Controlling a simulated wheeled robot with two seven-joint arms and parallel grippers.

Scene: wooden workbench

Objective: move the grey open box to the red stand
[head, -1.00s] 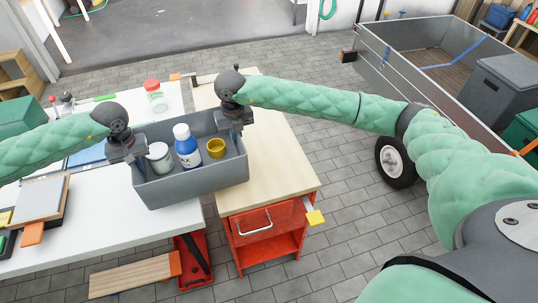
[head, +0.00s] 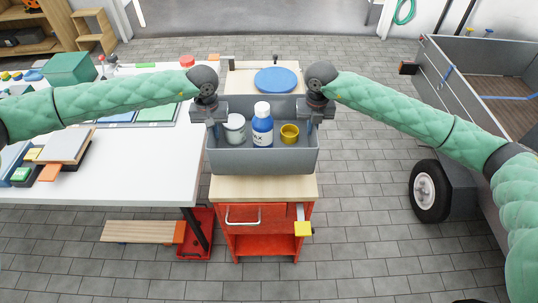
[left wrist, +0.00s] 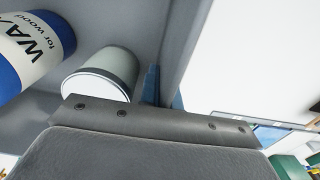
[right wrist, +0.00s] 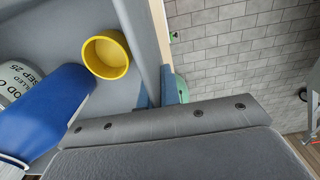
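The grey open box (head: 263,160) is over the wooden top of the red stand (head: 262,188); I cannot tell whether its base touches the top. It is roughly level and holds a white-grey tin (head: 235,128), a blue and white bottle (head: 262,130) and a yellow cup (head: 289,133). My left gripper (head: 212,118) is shut on the box's left wall; the tin shows beside it in the left wrist view (left wrist: 103,75). My right gripper (head: 318,114) is shut on the right wall, near the yellow cup in the right wrist view (right wrist: 106,54).
A blue round disc (head: 277,80) lies on the stand's top behind the box. The white table (head: 130,178) adjoins at left, with books (head: 66,146) and a green box (head: 69,69). A trailer with a wheel (head: 430,190) stands at right. Paved floor is clear between.

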